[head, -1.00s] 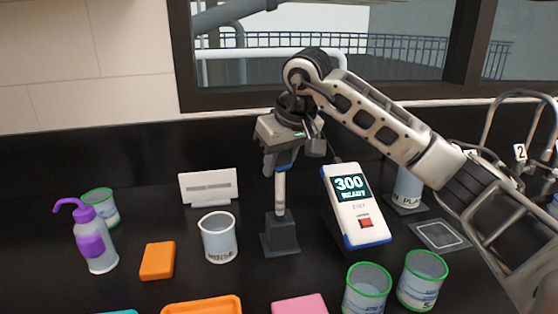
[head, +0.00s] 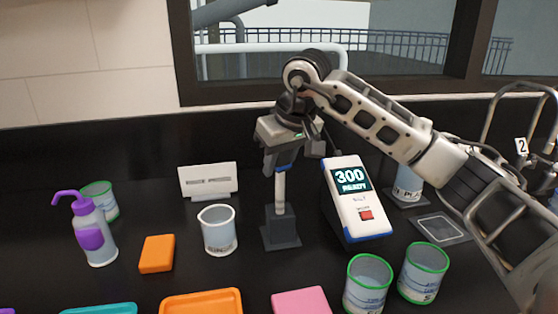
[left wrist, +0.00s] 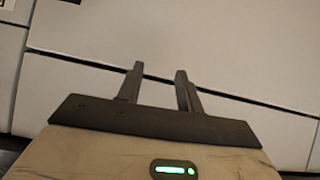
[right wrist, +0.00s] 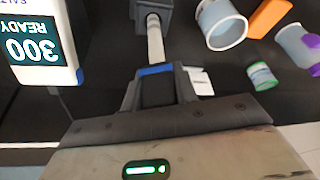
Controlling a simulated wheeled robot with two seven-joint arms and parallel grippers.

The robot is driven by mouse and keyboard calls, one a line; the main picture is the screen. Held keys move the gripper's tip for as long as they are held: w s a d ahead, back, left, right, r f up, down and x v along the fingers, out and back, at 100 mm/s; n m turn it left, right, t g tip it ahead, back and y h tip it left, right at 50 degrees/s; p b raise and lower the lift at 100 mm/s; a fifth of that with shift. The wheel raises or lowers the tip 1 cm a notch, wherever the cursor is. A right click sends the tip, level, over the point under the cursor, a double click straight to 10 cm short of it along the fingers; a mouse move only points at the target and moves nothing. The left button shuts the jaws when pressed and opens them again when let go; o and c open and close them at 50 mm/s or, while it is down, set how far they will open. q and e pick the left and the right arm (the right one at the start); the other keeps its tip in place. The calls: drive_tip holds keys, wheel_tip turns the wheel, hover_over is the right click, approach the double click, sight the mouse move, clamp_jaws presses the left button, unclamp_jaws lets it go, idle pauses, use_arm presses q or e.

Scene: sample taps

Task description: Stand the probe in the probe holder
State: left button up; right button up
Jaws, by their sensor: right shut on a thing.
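The probe (head: 280,188) is a light grey rod with a blue band and a dark top. It stands upright with its lower end in the dark grey probe holder (head: 281,232). My right gripper (head: 283,164) is shut on the probe's top, above the holder. The right wrist view shows the fingers (right wrist: 160,90) around the dark top, with the rod (right wrist: 155,40) running to the holder (right wrist: 152,10). How deep the rod sits in the holder is hidden. My left gripper (left wrist: 160,85) is open and empty, facing pale panels, and is not in the head view.
The meter (head: 357,200) reading 300 READY stands right of the holder. A beaker (head: 218,232), an orange block (head: 157,254) and a purple wash bottle (head: 92,232) stand left. Green-rimmed beakers (head: 368,285) (head: 423,272), a pink block (head: 300,302) and an orange tray (head: 202,297) are in front.

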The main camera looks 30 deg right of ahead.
sight(279, 188)
drive_tip(key=shift+f+b, duration=1.95)
drive_tip(key=shift+f, duration=1.2)
drive_tip(key=o, duration=1.6)
drive_tip(key=shift+r, duration=0.1)
drive_tip(key=shift+r, duration=0.1)
drive_tip(key=shift+r+p, duration=0.15)
drive_tip(key=shift+p, duration=0.2)
drive_tip(key=shift+p+v, duration=1.8)
drive_tip(key=shift+v, duration=1)
drive_tip(key=shift+r+p, duration=0.35)
drive_tip(key=shift+r, duration=0.3)
